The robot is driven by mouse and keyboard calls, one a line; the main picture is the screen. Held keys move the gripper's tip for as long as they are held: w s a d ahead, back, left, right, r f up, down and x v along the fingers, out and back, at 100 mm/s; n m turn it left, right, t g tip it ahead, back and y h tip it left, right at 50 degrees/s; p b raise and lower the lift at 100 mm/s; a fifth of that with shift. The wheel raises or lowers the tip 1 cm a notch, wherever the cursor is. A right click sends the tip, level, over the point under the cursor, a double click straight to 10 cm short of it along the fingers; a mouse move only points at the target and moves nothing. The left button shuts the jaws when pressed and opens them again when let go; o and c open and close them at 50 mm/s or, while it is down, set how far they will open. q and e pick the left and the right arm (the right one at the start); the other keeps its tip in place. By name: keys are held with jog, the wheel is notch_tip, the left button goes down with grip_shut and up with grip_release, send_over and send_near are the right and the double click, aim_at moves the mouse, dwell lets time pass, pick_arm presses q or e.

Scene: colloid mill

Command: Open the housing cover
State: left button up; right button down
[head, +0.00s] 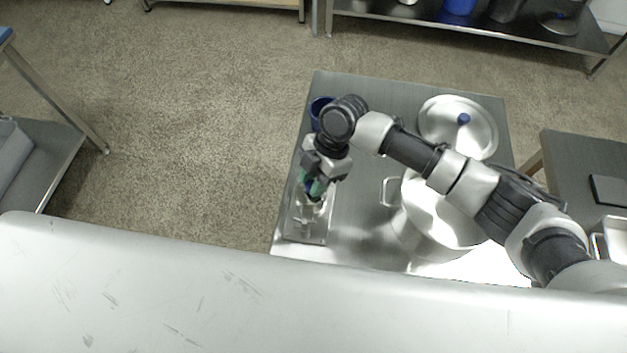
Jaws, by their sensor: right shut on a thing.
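The colloid mill (303,226) is a small shiny metal unit on a flat base at the front left of the steel table (355,95). My right gripper (314,188) reaches over the table from the right and points down at the top of the mill. Its greenish fingers are shut around a small dark blue part there, which looks like part of the housing cover. The wrist and fingers hide most of the cover, so I cannot tell whether it is raised. My left gripper is not in view.
A blue cup (317,112) stands behind my right wrist. A large steel pot (425,232) stands under my right forearm, with a round lid (440,112) with a blue knob behind it. Another table (580,150) is at the right.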

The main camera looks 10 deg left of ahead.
aim_at(309, 182)
jog(key=shift+w+r+g+b, duration=0.25)
jog(key=shift+w+g+b, duration=0.45)
jog(key=shift+g, duration=0.3)
jog(key=g+b, duration=0.1)
jog(key=w+g+b, duration=0.1)
jog(key=b, duration=0.1)
jog(key=shift+w+r+m+g, duration=0.25)
jog(key=shift+r+m+g, duration=0.1)
jog(key=shift+m+g, duration=0.05)
jog(key=shift+w+r+g+y+b, duration=0.2)
jog(key=shift+g+y+b, duration=0.15)
jog(key=shift+b, duration=0.2)
jog(key=shift+d, duration=0.1)
jog(key=c, duration=0.8)
grip_release()
jog(key=shift+c, duration=0.2)
jog(key=shift+w, duration=0.1)
